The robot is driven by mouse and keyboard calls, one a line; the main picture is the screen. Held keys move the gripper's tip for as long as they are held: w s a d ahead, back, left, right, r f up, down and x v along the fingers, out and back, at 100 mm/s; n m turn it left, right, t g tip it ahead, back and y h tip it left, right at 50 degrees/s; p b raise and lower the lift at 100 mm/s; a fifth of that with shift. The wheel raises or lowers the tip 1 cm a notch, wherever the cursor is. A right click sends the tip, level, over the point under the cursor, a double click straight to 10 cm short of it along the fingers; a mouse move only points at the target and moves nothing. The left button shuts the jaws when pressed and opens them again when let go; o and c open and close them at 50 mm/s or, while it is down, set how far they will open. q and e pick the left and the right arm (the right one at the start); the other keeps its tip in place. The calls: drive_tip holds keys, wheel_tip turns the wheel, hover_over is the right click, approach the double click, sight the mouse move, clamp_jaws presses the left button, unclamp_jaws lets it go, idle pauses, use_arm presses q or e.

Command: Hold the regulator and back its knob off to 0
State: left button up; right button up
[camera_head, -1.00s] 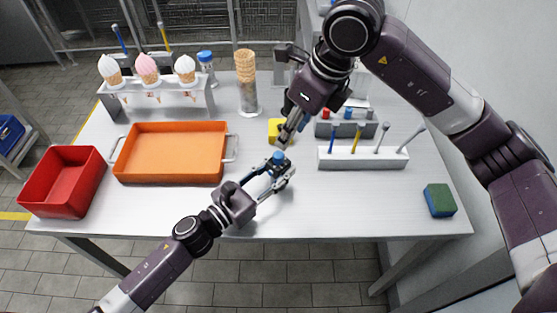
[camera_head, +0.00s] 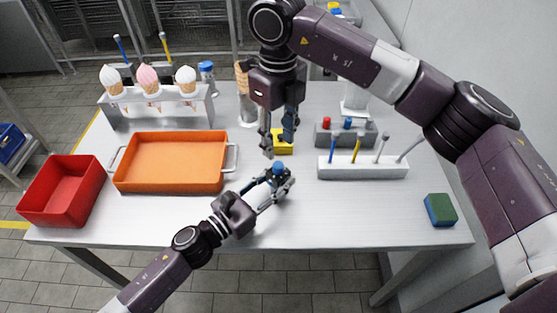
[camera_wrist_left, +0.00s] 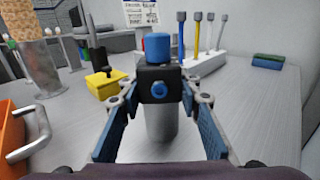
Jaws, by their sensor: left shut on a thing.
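The regulator (camera_head: 279,179) is a small black block with a blue knob on top. In the left wrist view the regulator (camera_wrist_left: 159,88) stands upright over a grey cylinder, with a blue round fitting on its front. My left gripper (camera_head: 277,184) is shut on it, with one blue-padded finger on each side. My right gripper (camera_head: 278,140) points down, its fingers apart and empty, a little beyond the blue knob (camera_head: 278,168) in the head view. The knob's top is free of any finger. No scale or mark on the knob can be read.
A yellow box (camera_head: 283,147) stands behind the regulator, partly hidden by my right gripper. An orange tray (camera_head: 170,162) and red bin (camera_head: 62,190) lie left. A white rack (camera_head: 362,172) with upright tools stands right. A blue-green sponge (camera_head: 440,209) lies far right. The front tabletop is clear.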

sight(279, 164)
wheel_tip(279, 164, down, 7)
drive_tip(key=shift+f, duration=0.2)
drive_tip(key=shift+c, duration=0.7)
clamp_jaws()
